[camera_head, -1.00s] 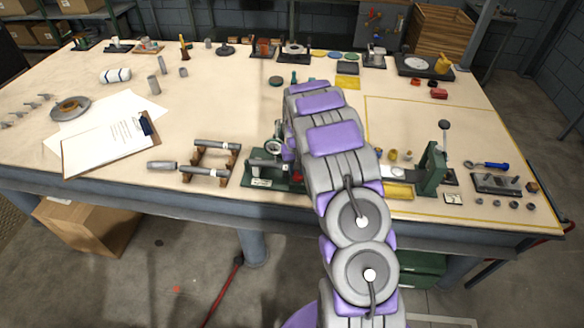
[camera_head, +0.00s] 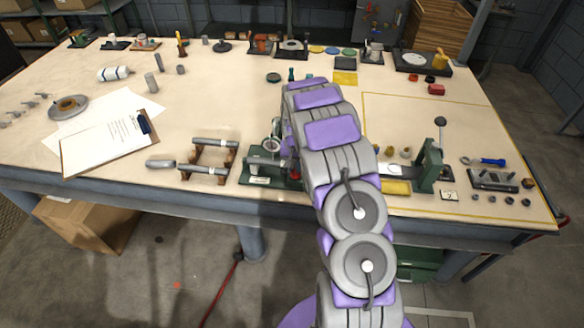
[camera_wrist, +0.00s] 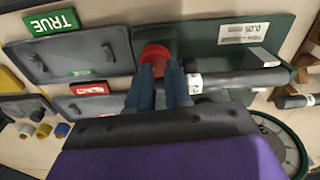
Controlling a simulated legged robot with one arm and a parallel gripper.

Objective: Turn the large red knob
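The large red knob (camera_wrist: 155,56) shows in the wrist view on a dark green device with a grey cylinder. My gripper's two blue fingers (camera_wrist: 160,72) point at it, with their tips at its near edge. The fingers stand apart with a narrow gap and overlap the knob in the picture; I cannot tell whether they press on it. In the head view my arm hides the knob and gripper almost wholly. The green device (camera_head: 262,180) sticks out at the left of my arm, near the table's front edge.
A grey cylinder (camera_wrist: 236,82) lies right of the knob. Grey plates and a green TRUE sign (camera_wrist: 52,22) are at its left. In the head view, a rack with rods (camera_head: 213,158) and a clipboard (camera_head: 105,143) lie left. A green lever press (camera_head: 428,165) stands right.

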